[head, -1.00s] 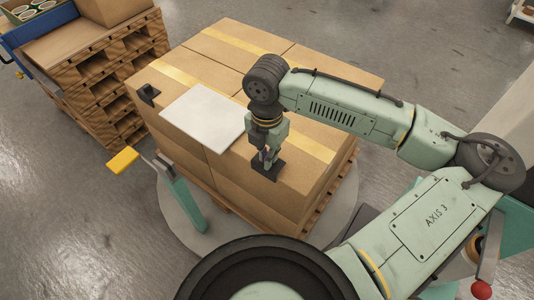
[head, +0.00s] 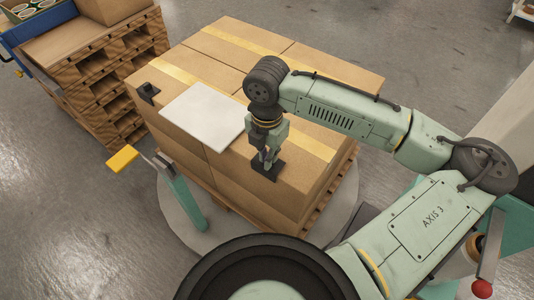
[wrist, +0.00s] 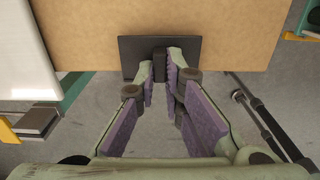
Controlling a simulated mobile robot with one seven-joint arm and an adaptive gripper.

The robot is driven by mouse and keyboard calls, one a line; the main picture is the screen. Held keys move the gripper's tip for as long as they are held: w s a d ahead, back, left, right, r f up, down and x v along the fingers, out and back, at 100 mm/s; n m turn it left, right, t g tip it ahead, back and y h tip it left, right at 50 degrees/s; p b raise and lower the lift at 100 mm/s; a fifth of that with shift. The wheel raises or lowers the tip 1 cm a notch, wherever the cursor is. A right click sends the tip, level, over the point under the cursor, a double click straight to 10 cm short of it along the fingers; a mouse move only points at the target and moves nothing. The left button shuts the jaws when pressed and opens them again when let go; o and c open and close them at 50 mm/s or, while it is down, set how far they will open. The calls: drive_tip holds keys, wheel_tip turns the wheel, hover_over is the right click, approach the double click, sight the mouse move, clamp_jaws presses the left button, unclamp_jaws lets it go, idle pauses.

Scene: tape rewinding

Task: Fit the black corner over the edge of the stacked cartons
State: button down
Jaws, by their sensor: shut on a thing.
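The black corner (head: 272,174) lies flat at the near top edge of the stacked cartons (head: 306,199), right of the white sheet. My gripper (head: 267,160) points down and is shut on the corner's small upright post. In the wrist view my gripper (wrist: 161,72) has both fingertips on that post, and the black corner (wrist: 135,54) reaches slightly past the edge of the brown carton (wrist: 240,35). Its underside is hidden, so I cannot tell whether it touches the carton. A second black corner (head: 148,92) sits at the left corner of the stack.
A white sheet (head: 203,113) lies on the cartons. The stack stands on a pallet on a round grey plate (head: 180,226). Wooden pallets (head: 95,85) stand at left.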

drive_tip(key=shift+f, duration=0.2)
drive_tip(key=c, duration=1.6)
unclamp_jaws()
drive_tip(key=shift+o, duration=0.4)
drive_tip(key=o, duration=0.3)
drive_tip(key=shift+r, duration=0.1)
wheel_tip(320, 180, up, 8)
drive_tip(key=p, duration=0.7)
wheel_tip(320, 180, up, 12)
